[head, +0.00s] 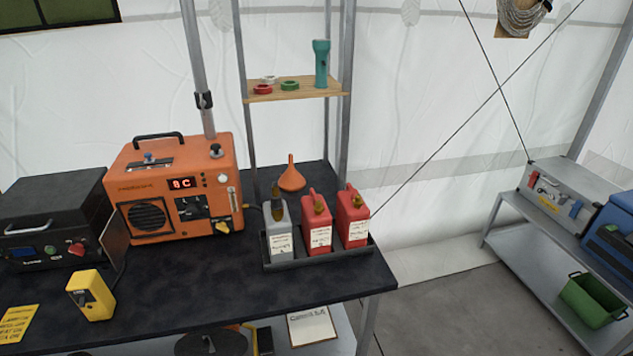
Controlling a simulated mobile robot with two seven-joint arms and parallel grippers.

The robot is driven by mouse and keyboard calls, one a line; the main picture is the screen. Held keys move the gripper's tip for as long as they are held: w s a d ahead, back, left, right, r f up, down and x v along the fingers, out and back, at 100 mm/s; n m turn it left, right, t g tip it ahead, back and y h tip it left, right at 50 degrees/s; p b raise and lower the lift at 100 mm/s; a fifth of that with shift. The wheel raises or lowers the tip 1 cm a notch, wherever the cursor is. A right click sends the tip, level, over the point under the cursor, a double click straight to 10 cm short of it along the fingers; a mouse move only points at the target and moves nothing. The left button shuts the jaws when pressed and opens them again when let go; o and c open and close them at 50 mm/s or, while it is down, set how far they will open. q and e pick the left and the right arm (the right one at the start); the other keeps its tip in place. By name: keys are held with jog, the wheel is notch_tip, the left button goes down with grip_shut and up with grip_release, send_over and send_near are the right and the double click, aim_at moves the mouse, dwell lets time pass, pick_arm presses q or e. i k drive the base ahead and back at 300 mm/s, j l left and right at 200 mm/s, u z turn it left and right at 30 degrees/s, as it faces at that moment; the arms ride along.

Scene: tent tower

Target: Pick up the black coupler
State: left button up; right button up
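I cannot pick out the black coupler with certainty. A small black fitting (203,100) sits around the grey pole behind the orange machine; I cannot tell whether it is the coupler. Below the dark worktop, a round black item (212,343) and a small dark block (265,340) are partly hidden by the table edge, and I cannot tell what they are. Neither of my grippers shows in the head view.
The dark table (330,286) holds an orange machine (170,185), a black box (55,215), a yellow device (91,295) and a tray (320,257) of jugs. A wooden shelf (310,90) stands behind. Free floor (450,310) lies right of the table, before a metal bench (530,245).

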aim_at(276, 204)
jog(key=i+j+z, duration=0.45)
jog(key=z, duration=0.15)
jog(key=i+j+z, duration=0.3)
jog(key=j+z, duration=0.25)
jog(key=j, duration=0.2)
jog(key=i+j+z, duration=0.15)
jog(key=j+z, duration=0.45)
jog(key=j, duration=0.25)
